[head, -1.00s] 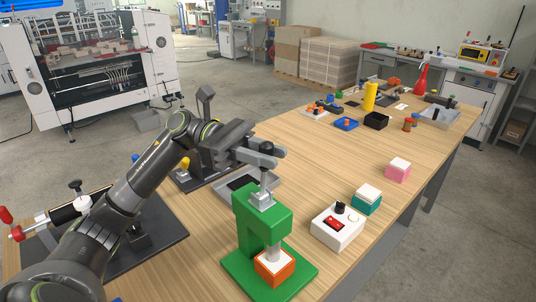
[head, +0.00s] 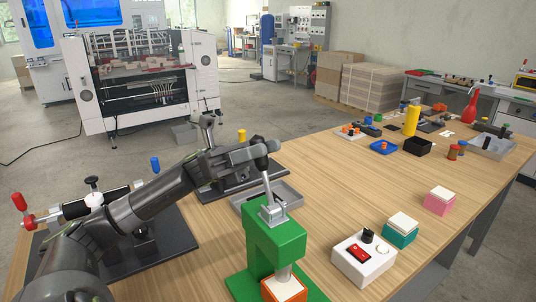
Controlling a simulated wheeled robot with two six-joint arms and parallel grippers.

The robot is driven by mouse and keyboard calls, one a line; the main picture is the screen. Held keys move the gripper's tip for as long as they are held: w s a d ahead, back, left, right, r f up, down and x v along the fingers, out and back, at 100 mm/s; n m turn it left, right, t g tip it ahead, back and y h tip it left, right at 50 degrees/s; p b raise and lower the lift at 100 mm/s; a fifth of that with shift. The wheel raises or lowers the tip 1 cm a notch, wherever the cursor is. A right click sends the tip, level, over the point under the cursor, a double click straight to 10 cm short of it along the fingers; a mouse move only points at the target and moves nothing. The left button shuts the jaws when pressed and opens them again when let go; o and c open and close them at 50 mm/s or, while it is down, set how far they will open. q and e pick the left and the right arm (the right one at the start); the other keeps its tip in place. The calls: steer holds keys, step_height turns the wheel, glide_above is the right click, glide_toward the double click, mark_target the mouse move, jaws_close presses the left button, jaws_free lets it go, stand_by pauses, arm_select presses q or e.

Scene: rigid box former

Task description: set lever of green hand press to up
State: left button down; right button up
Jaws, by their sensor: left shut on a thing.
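The green hand press (head: 275,243) stands on the table in the lower middle of the head view. Its grey metal lever (head: 267,182) rises from the bracket on top, steep and leaning slightly left. My left gripper (head: 265,150) is shut on the lever's dark upper end, which the fingers partly hide. An orange block with a white top (head: 284,289) sits under the press's ram, cut by the lower edge of the frame. My right gripper is not in view.
A white box with a red switch (head: 363,258) stands right of the press, with teal (head: 400,232) and pink (head: 438,202) blocks beyond. A grey tray (head: 287,192) lies behind the press. Fixtures with coloured handles (head: 92,200) stand at left. The table's middle is clear.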

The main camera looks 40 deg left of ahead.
arm_select(q)
steer(key=shift+w+a+f+n+t+h, duration=0.2)
steer(key=shift+a+f+n+t+h, duration=0.1)
steer(key=shift+a+n+t+h, duration=0.35)
steer(key=shift+d, duration=0.1)
steer(key=c, duration=1.5)
jaws_free()
steer(key=shift+f, duration=0.1)
steer(key=shift+c, duration=0.2)
steer(key=shift+o, duration=1.4)
steer(key=shift+a, duration=0.25)
steer(key=shift+d, duration=0.1)
